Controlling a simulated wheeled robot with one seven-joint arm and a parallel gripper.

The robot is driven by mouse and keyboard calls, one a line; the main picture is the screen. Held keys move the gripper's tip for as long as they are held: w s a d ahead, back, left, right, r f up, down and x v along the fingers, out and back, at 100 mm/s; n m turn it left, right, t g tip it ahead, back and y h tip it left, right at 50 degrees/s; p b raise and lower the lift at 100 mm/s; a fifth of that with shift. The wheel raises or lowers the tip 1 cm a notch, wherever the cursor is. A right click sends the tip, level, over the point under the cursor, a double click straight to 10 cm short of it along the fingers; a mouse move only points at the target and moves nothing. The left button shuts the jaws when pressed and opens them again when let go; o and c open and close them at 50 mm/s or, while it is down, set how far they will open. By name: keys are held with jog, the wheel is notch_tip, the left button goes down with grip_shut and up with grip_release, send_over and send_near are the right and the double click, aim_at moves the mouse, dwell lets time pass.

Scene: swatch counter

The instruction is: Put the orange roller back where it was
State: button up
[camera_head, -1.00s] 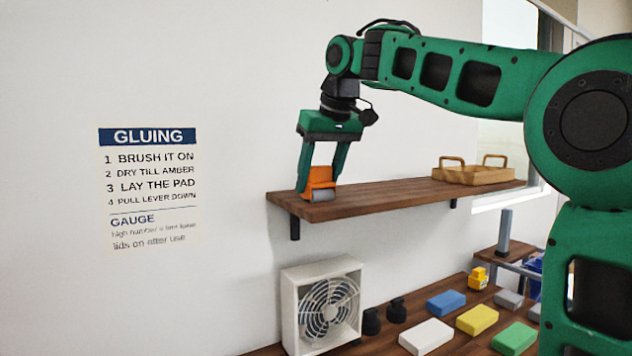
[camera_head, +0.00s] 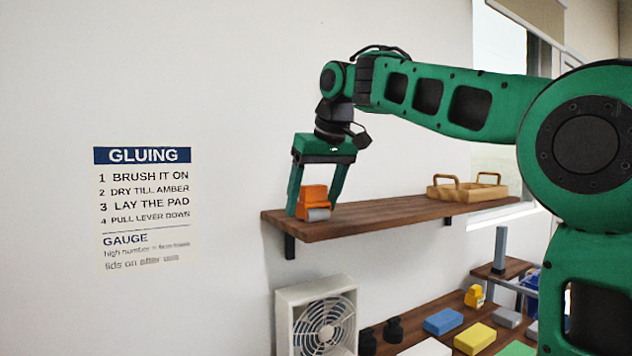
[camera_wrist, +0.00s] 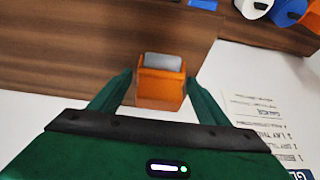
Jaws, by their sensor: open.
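The orange roller (camera_head: 313,198), with a grey cylinder on its front, stands on the left end of the wooden wall shelf (camera_head: 400,214). My gripper (camera_head: 314,210) is open and points down, with a finger on each side of the roller. In the wrist view the roller (camera_wrist: 161,84) sits between the spread fingers of my gripper (camera_wrist: 160,90), with a gap visible on both sides.
A wooden tray with handles (camera_head: 466,190) stands farther right on the shelf. Below, a white fan (camera_head: 318,318), dark weights (camera_head: 392,330) and coloured blocks (camera_head: 444,321) are on the lower counter. A gluing sign (camera_head: 143,208) is on the wall.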

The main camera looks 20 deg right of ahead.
aim_at(314, 185)
jog(key=shift+r, duration=0.45)
jog(key=shift+v, duration=1.2)
jog(key=shift+s+a+r, duration=0.1)
jog(key=shift+s+r, duration=0.05)
jog(key=shift+r, duration=0.25)
jog(key=shift+s+r, duration=0.15)
jog(key=shift+s+r, duration=0.1)
jog(key=shift+r, duration=0.15)
jog(key=v, duration=0.7)
jog(key=shift+r, duration=0.4)
